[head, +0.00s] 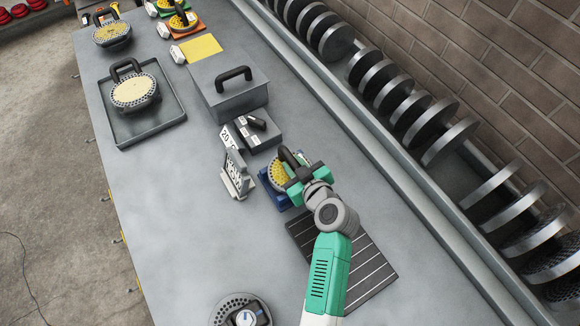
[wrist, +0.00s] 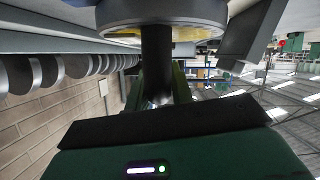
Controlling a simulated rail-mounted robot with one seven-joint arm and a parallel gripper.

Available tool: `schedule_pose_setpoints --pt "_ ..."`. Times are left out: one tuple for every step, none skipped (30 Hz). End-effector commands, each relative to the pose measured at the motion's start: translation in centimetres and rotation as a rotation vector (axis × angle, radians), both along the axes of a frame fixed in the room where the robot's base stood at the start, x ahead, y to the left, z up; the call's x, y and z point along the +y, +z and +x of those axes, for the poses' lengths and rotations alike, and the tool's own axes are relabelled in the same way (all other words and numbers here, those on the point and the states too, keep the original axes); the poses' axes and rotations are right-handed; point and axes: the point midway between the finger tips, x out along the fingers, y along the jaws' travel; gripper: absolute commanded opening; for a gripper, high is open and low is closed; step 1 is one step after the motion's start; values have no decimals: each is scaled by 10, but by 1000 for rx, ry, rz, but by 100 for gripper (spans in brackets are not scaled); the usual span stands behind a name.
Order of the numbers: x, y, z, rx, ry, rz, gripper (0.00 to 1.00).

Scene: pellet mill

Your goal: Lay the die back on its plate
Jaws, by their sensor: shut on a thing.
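A die with a yellow, hole-dotted face (head: 278,174) and a dark handle is at mid-table in the head view, over a blue plate (head: 271,191). My gripper (head: 303,175) is shut on the die's handle, seen close up in the wrist view (wrist: 157,60). The die's dark round rim (wrist: 160,12) is at the top of that view. My gripper hides part of the die and plate; I cannot tell whether the two touch. A bare yellow plate (head: 196,48) lies further back. Another die stands on an orange plate (head: 188,28) beyond it.
Close to the left of the die stands a grey-white upright holder (head: 237,178). A dark box (head: 258,135) and a grey handled box (head: 228,90) stand behind. A grey tray (head: 168,110) carries another die. A slatted dark mat (head: 360,275) lies in front.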

Motion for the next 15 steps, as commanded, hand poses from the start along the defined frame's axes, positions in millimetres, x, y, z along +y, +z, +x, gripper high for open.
schedule_pose_setpoints --pt "0 0 0 0 0 0 0" --pt "0 0 0 0 0 0 0" --pt "0 0 0 0 0 -1 0" --pt "0 0 0 0 0 0 0" --pt "0 0 0 0 0 -1 0" --pt "0 0 0 0 0 -1 0" --pt "0 0 0 0 0 -1 0" --pt "-1 3 1 -6 -1 0 0" --pt "-1 4 1 -6 -1 0 0" --pt "-1 4 1 -6 -1 0 0" --pt "-1 4 1 -6 -1 0 0" --pt "-1 5 1 -6 -1 0 0" --pt "-1 6 1 -6 -1 0 0" --pt "-1 7 1 -6 -1 0 0" --pt "-1 9 1 -6 -1 0 0"
